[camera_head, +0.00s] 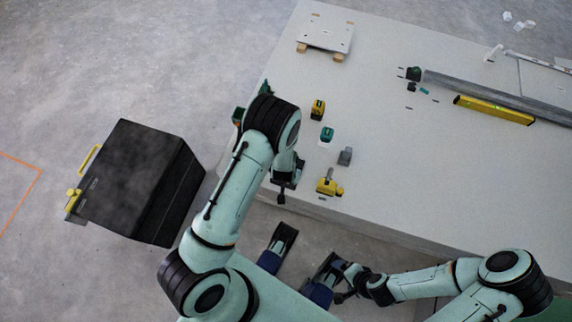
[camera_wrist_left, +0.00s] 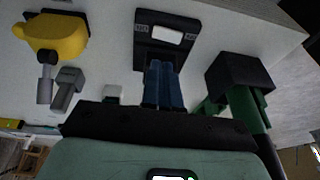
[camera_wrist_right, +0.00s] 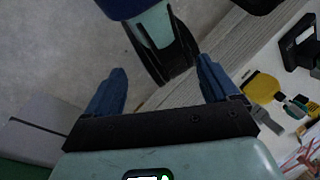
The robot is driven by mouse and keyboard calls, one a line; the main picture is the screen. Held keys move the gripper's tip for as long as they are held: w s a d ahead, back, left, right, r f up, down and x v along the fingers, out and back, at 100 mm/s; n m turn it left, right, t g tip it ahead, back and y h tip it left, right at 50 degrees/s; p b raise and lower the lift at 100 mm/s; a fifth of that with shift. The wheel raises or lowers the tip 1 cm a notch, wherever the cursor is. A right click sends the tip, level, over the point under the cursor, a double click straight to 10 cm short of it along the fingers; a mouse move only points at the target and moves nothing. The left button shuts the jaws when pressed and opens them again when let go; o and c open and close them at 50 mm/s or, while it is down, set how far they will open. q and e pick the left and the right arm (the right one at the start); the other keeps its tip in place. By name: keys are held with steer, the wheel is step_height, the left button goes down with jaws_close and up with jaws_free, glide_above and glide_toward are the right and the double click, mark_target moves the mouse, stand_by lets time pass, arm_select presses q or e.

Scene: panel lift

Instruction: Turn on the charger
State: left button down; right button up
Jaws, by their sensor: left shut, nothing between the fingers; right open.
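A dark box with a pale rectangular panel and small grey labels, which looks like the charger (camera_wrist_left: 166,34), stands on the white tabletop in the left wrist view. My left gripper (camera_wrist_left: 164,68) is shut and empty, with its blue fingertips at or just short of the box's lower edge; I cannot tell whether they touch. In the head view my left gripper (camera_head: 284,184) hangs over the table's near left edge, and I cannot make out the charger there. My right gripper (camera_wrist_right: 162,82) is open and empty, low beside the table; it also shows in the head view (camera_head: 346,284).
On the table (camera_head: 420,185) are a yellow drill (camera_head: 327,186), a grey block (camera_head: 345,156), a teal item (camera_head: 327,134) and a yellow-black item (camera_head: 318,109). A yellow level (camera_head: 495,110) lies farther right. A black case (camera_head: 140,180) stands on the floor at left.

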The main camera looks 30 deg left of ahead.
arm_select(q)
steer(key=p+v, duration=0.1)
steer(key=v, duration=0.5)
steer(key=shift+a, duration=0.15)
arm_select(e)
steer(key=shift+s+a+r+g, duration=0.15)
steer(key=shift+s+a+r, duration=0.05)
steer(key=shift+s+r, duration=0.25)
steer(key=shift+s+a+r+g, duration=0.2)
steer(key=shift+s+r, duration=0.1)
steer(key=shift+r, duration=0.2)
arm_select(q)
steer(key=shift+s, duration=0.1)
